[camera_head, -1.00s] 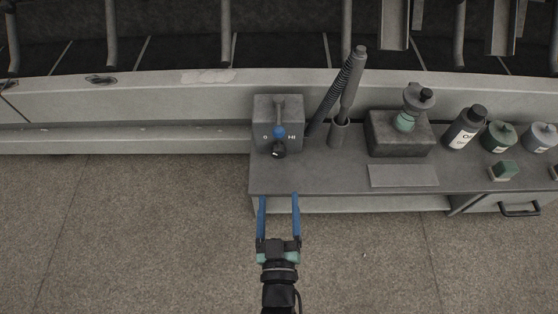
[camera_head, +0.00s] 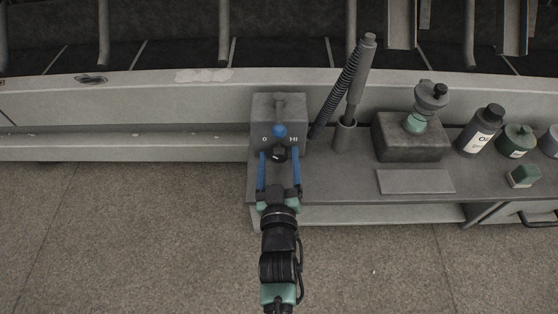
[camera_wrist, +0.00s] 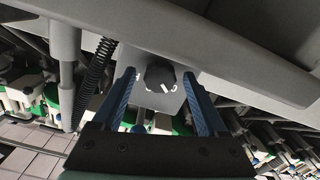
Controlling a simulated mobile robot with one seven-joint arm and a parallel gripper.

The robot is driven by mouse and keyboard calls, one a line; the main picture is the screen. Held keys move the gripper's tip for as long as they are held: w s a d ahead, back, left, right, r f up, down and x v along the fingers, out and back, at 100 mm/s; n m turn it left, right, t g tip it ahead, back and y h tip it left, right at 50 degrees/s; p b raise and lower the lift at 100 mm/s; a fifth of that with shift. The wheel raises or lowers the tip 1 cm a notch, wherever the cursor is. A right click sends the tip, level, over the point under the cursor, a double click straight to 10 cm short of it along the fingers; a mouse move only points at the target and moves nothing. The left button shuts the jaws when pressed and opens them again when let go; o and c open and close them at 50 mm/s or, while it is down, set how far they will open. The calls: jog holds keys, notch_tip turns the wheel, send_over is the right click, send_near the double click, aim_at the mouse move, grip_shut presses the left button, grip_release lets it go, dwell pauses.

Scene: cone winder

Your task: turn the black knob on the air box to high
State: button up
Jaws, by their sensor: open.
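The air box (camera_head: 279,112) is a grey block at the left end of the bench, marked 0 on the left and HI on the right. A blue round part (camera_head: 279,131) sits on its front, above the black knob (camera_head: 279,153). My gripper (camera_head: 280,157) is open, with one blue finger on each side of the knob. In the wrist view the knob (camera_wrist: 160,77) shows between the fingertips, with a white mark toward its lower right. I cannot tell whether either finger touches it.
A ribbed hose and wand (camera_head: 346,85) stand just right of the box. Further right are a dark block (camera_head: 410,137) with a green-necked part, an oil bottle (camera_head: 482,128) and a green container (camera_head: 515,141). A flat plate (camera_head: 416,181) lies in front.

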grip_shut()
jog(key=shift+m+p, duration=0.3)
jog(key=m+p, duration=0.2)
jog(key=m, duration=0.1)
jog(key=shift+r+m+p, duration=0.1)
jog(key=shift+m+p, duration=0.2)
jog(key=shift+p, duration=0.05)
jog(key=m+p, duration=0.2)
jog(key=m, duration=0.3)
jog(key=shift+m, duration=0.3)
jog(key=m, duration=0.5)
jog(key=shift+d+f+p, duration=0.1)
jog(key=shift+f+p, duration=0.1)
jog(key=shift+p, duration=0.1)
jog(key=m, duration=0.5)
